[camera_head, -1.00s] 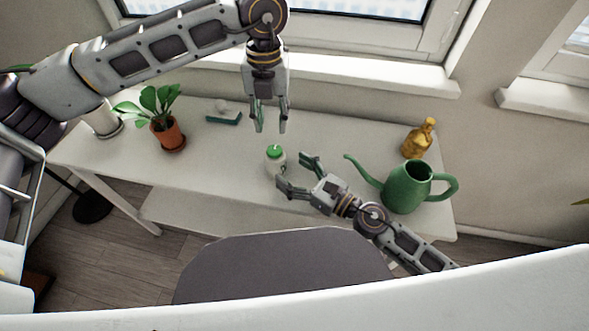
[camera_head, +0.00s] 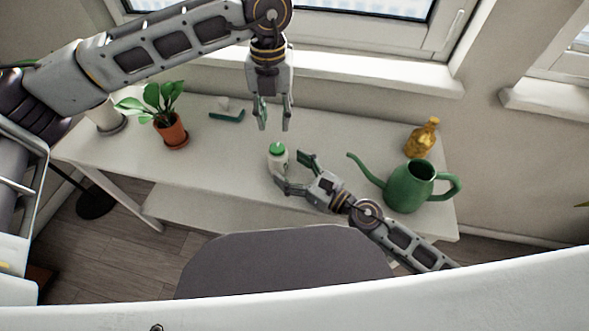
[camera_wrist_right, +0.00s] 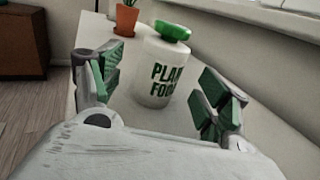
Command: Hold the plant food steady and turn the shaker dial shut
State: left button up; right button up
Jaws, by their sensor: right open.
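The plant food (camera_head: 279,164) is a white bottle with a green dial top (camera_head: 277,149), upright on the white table. In the right wrist view the bottle (camera_wrist_right: 158,75), lettered "PLANT FOOD", stands between and beyond my right fingers, with its green dial (camera_wrist_right: 173,30) on top. My right gripper (camera_head: 296,172) is open, its fingers either side of the bottle's near right side; I cannot see contact. It also shows in the right wrist view (camera_wrist_right: 160,98). My left gripper (camera_head: 274,126) points down with its fingers apart, above and beyond the dial, empty.
A green watering can (camera_head: 410,188) and an amber bottle (camera_head: 421,138) stand at the table's right. A potted plant (camera_head: 170,130) and a small green-based object (camera_head: 227,114) are at the left and back. A dark chair (camera_head: 285,265) sits in front of the table.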

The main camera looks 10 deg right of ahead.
aim_at(277, 147)
jog(key=shift+w+a, duration=0.1)
jog(key=shift+w, duration=0.15)
jog(key=shift+x, duration=2.45)
jog(key=shift+c, duration=0.4)
pick_arm(q)
jog(key=shift+o, duration=0.3)
pick_arm(e)
jog(key=c, duration=1.1)
pick_arm(q)
jog(key=o, duration=0.4)
jog(key=shift+r, duration=0.1)
jog(key=shift+o, duration=0.2)
jog(key=shift+r+n, duration=0.5)
jog(key=shift+r, duration=0.7)
jog(key=shift+f, duration=0.1)
jog(key=shift+f, duration=5.9)
